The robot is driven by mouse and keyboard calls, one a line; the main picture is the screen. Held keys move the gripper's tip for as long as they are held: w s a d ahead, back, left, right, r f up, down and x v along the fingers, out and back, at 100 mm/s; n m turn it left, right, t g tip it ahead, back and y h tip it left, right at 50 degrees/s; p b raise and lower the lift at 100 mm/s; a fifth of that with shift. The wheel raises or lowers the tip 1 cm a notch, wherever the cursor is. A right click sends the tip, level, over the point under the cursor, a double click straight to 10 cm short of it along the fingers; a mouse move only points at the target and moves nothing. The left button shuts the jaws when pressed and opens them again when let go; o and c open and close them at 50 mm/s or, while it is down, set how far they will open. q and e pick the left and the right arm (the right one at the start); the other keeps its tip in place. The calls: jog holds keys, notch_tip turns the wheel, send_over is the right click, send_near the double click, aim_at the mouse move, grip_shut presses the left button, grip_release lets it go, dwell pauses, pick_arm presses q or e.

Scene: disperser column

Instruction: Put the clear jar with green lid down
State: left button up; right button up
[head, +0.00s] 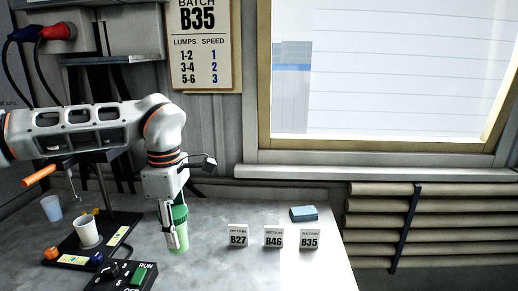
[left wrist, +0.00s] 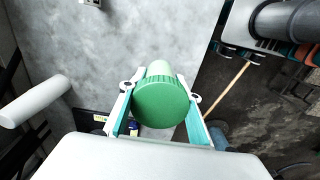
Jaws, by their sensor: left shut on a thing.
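The clear jar with green lid (head: 180,238) is in my left gripper (head: 173,228), close over the grey table left of the middle in the head view. My left gripper is shut on it, with a finger on either side. In the left wrist view the round green lid (left wrist: 161,103) faces the camera between the two teal fingers (left wrist: 158,108). The jar looks upright. I cannot tell whether its base touches the table. My right gripper is not in view.
Retain cards B27 (head: 238,236), B46 (head: 273,237) and B35 (head: 309,239) stand right of the jar, with a blue block (head: 304,213) behind. A white cup (head: 88,231) on the disperser base and a RUN switch box (head: 122,275) are at left. Table between jar and cards is clear.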

pick_arm(q)
jog(key=s+a+f+m, duration=0.1)
jog(key=s+f+m, duration=0.1)
jog(key=m, duration=0.3)
jog(key=s+a+f+m, duration=0.2)
jog(key=s+f+m, duration=0.1)
jog(key=f+m, duration=0.2)
jog(key=s+a+f+m, duration=0.1)
jog(key=s+f+m, duration=0.2)
jog(key=m, duration=0.3)
jog(key=shift+a+f, duration=0.2)
jog(key=shift+f, duration=0.1)
jog(key=shift+s+a+f+m, duration=0.1)
jog(key=shift+s+f+m, duration=0.35)
jog(key=shift+m, duration=0.35)
